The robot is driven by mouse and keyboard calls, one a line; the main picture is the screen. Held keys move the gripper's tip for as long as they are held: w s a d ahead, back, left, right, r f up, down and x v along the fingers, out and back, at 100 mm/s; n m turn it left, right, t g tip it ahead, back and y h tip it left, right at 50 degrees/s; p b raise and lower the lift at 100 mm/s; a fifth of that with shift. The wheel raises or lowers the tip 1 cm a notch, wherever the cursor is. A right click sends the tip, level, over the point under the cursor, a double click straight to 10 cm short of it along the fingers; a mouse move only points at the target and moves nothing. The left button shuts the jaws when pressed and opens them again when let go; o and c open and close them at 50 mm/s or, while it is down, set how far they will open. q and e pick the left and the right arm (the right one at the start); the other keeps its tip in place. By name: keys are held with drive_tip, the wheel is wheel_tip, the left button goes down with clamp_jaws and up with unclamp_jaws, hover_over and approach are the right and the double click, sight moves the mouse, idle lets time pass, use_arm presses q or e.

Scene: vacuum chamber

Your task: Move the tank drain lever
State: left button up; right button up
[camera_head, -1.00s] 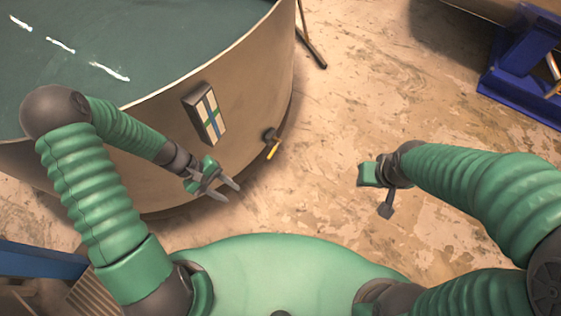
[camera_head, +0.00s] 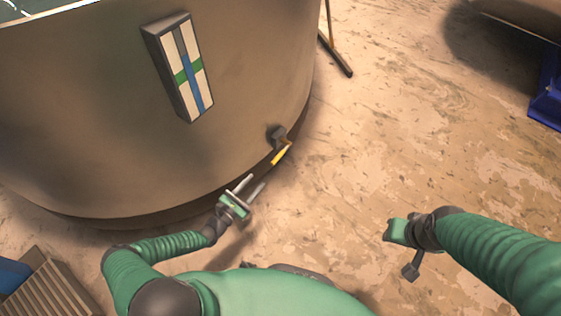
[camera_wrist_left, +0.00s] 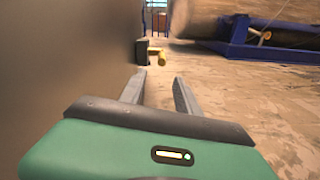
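The drain lever has a yellow handle (camera_head: 281,154) that slants down from a dark valve fitting (camera_head: 277,133) low on the tank wall (camera_head: 90,120). In the left wrist view the yellow handle (camera_wrist_left: 160,58) and dark fitting (camera_wrist_left: 142,50) are ahead, just beyond my left fingertips. My left gripper (camera_head: 257,182) is open and empty, below and slightly left of the handle, with its two fingers apart and pointing toward it. It also shows at the bottom of the left wrist view (camera_wrist_left: 158,76). My right gripper (camera_head: 401,248) is off to the right over the floor; its finger opening is unclear.
A striped panel box (camera_head: 184,68) is fixed to the tank above the lever. A dark rod-like stand (camera_head: 336,52) is at the tank's far side. A blue frame (camera_head: 546,90) is at the far right. The floor (camera_head: 400,140) right of the tank is clear.

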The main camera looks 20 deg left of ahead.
sight(278, 158)
use_arm(q)
drive_tip(key=b+x, duration=0.2)
drive_tip(key=x, duration=0.2)
drive_tip(key=b+x, duration=0.2)
drive_tip(key=x, duration=0.3)
drive_tip(key=b+x, duration=0.2)
drive_tip(key=x, duration=0.3)
drive_tip(key=shift+d+f, duration=0.2)
drive_tip(key=shift+f, duration=0.15)
drive_tip(key=shift+w+d+r+b, duration=0.15)
drive_tip(key=shift+w+r+b, duration=0.15)
drive_tip(key=shift+w, duration=0.2)
clamp_jaws()
drive_tip(key=shift+f, duration=0.1)
